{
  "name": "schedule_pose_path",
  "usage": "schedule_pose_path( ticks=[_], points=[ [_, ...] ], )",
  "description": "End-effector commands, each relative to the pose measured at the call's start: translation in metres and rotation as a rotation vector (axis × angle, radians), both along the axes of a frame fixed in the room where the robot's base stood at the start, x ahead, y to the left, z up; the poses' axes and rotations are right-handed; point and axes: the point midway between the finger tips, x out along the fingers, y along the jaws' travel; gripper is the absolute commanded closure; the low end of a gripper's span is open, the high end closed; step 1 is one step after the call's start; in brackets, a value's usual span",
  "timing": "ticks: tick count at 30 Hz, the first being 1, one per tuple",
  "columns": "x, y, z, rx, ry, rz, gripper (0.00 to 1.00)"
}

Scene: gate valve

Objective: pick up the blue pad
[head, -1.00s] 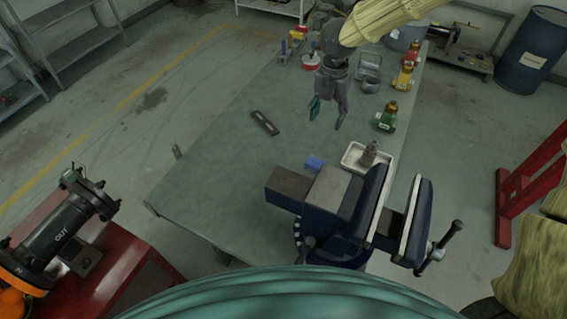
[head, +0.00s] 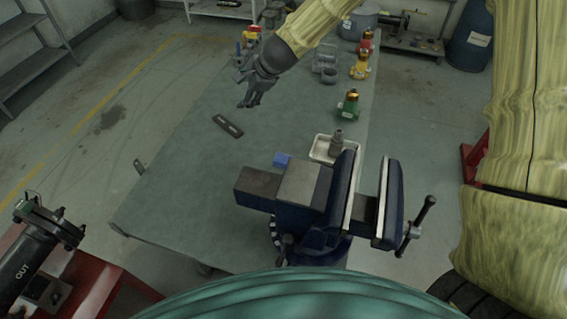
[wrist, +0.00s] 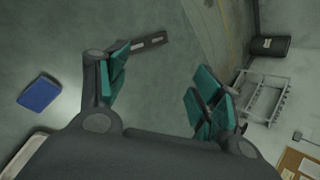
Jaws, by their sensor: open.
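The blue pad (head: 282,159) lies on the green-grey table top, just behind the vise and left of the white tray; the vise body partly hides it in the head view. In the wrist view the blue pad (wrist: 39,93) lies flat at the left, outside the jaws. My gripper (head: 248,104) is above the table, farther back and to the left of the pad. In the wrist view my gripper (wrist: 158,95) is open and empty, its teal finger pads well apart.
A large blue vise (head: 315,195) stands at the near table edge. A white tray (head: 322,150) holds a grey part. A dark slotted bar (head: 228,126) lies on the table. Green (head: 348,104), yellow (head: 359,67) and red (head: 366,43) valves line the right edge.

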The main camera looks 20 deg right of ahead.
Motion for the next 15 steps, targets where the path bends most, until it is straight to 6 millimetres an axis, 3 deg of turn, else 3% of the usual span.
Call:
schedule_pose_path(
  ticks=[8, 15],
  points=[
    [-0.034, 0.023, -0.025, -0.241, -0.142, 0.645, 0.34],
    [-0.072, 0.014, -0.054, -0.457, -0.225, 1.212, 0.34]
  ],
)
